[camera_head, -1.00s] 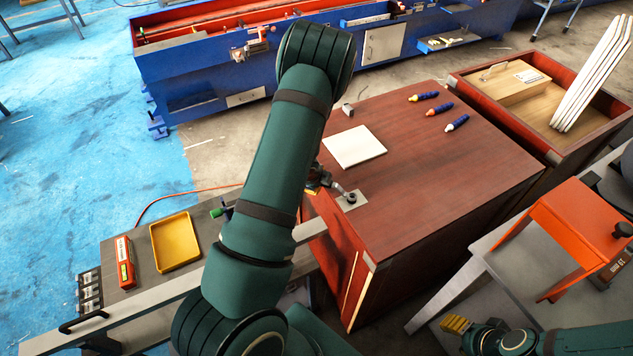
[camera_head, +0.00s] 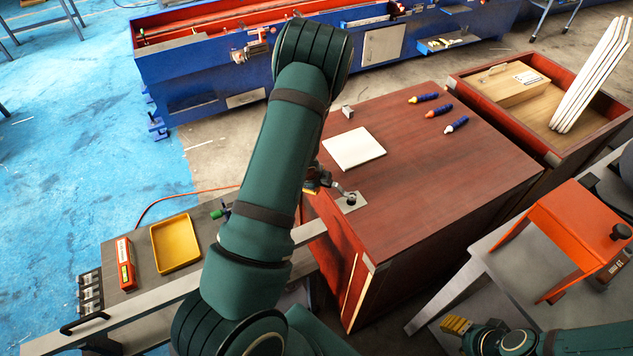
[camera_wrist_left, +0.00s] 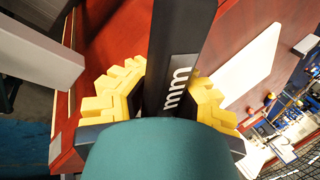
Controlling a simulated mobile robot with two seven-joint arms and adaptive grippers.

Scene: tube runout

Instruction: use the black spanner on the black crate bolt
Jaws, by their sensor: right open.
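My left gripper (camera_wrist_left: 166,96) has its yellow fingers on both sides of a black spanner (camera_wrist_left: 182,50), whose handle bears white "mm" lettering. In the head view my left arm hides most of this gripper and the handle; a bit of yellow finger and the spanner's front end (camera_head: 337,189) show at the crate's edge. The black bolt (camera_head: 351,200) stands on a grey metal plate on the reddish-brown crate (camera_head: 440,180). The spanner's head is at the bolt; I cannot tell whether it encloses it. My right gripper (camera_head: 457,326) is open and empty at the lower right, away from the crate.
A white square panel (camera_head: 354,148) and several blue-handled tools (camera_head: 437,112) lie on the crate top. A yellow tray (camera_head: 175,243) and a red box (camera_head: 125,262) are on the left bench. An orange stool-like stand (camera_head: 575,235) is at the right.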

